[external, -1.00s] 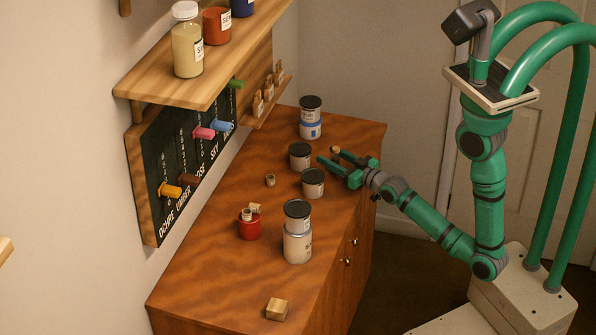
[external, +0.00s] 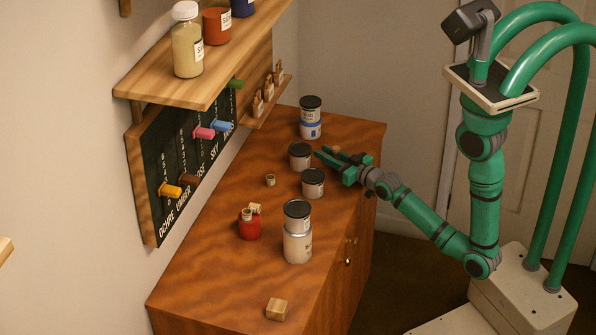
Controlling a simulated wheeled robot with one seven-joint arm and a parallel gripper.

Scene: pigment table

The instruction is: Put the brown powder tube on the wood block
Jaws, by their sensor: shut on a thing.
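My gripper (external: 328,154) is over the back right of the table, just right of a black-lidded can. It is shut on a small brown-topped thing (external: 337,149), which I take for the brown powder tube. Most of it is hidden by the fingers, and I cannot tell whether it touches the table. The wood block (external: 277,309) is a small pale cube at the table's front. Its top is bare.
Black-lidded cans (external: 300,156) (external: 313,183) stand near my gripper. Stacked cans (external: 298,245) (external: 311,130) stand nearer the front and at the back. A red cup (external: 249,229) holds small tubes, and a small pale tube (external: 270,181) stands behind it. The table's (external: 215,290) front left is clear.

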